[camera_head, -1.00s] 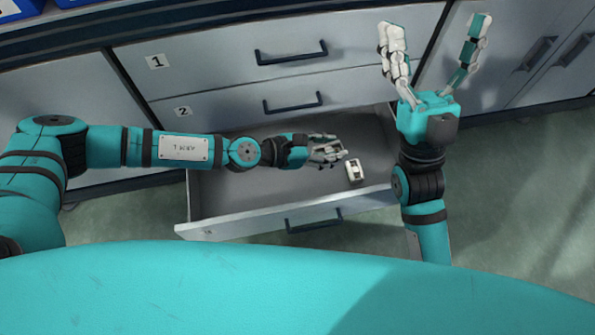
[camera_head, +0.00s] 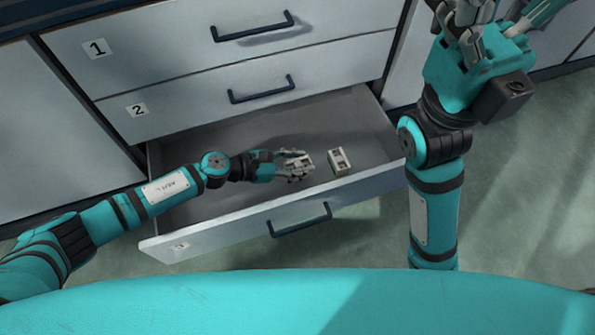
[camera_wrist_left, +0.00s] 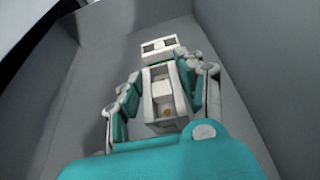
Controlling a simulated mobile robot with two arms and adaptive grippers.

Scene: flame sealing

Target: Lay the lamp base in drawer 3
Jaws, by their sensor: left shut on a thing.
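The drawer with a small label on its front, drawer 3 by its place (camera_head: 230,226), is pulled out below the drawers marked 1 and 2. My left gripper (camera_head: 296,165) is inside it, low over the floor. It is shut on a white open-topped housing, seemingly the lamp base (camera_wrist_left: 160,88), with a brass-coloured spot inside, seen between the fingers (camera_wrist_left: 160,95) in the left wrist view. I cannot tell whether it touches the floor. My right gripper (camera_head: 500,12) is open and empty at the top right, its fingertips cut off by the picture edge.
A white block with two dark openings (camera_head: 339,161) lies in the drawer just right of my left gripper; it also shows in the wrist view (camera_wrist_left: 159,47). The drawer floor to the left and back is bare. Drawers 1 (camera_head: 150,52) and 2 (camera_head: 190,103) are closed.

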